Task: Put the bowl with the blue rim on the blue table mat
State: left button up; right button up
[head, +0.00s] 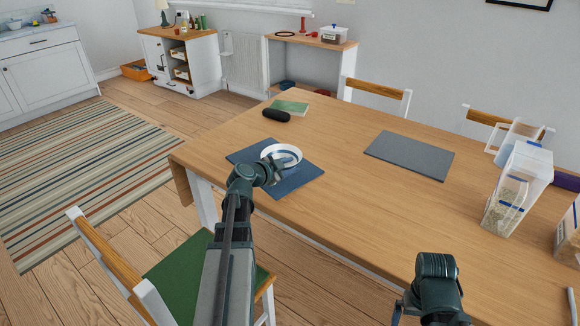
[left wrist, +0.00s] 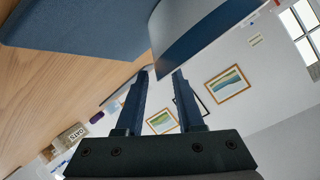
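The white bowl with the blue rim (head: 289,150) sits on the blue table mat (head: 301,181) near the table's left end in the head view. The bowl (left wrist: 205,35) and mat (left wrist: 85,22) also show large at the top of the left wrist view.
A grey mat (head: 408,155) lies farther right on the wooden table. A dark case (head: 276,115) and a green book (head: 290,107) lie behind the bowl. Clear containers (head: 517,190) stand at the right. A chair with a green seat (head: 180,270) is at the near left. The table's middle is clear.

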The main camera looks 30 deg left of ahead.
pick_arm(q)
jog(key=shift+s+r+p, duration=0.2)
jog(key=shift+r+p, duration=0.1)
jog(key=p+v, duration=0.4)
jog(key=v, duration=0.7)
jog(key=shift+s, duration=0.25)
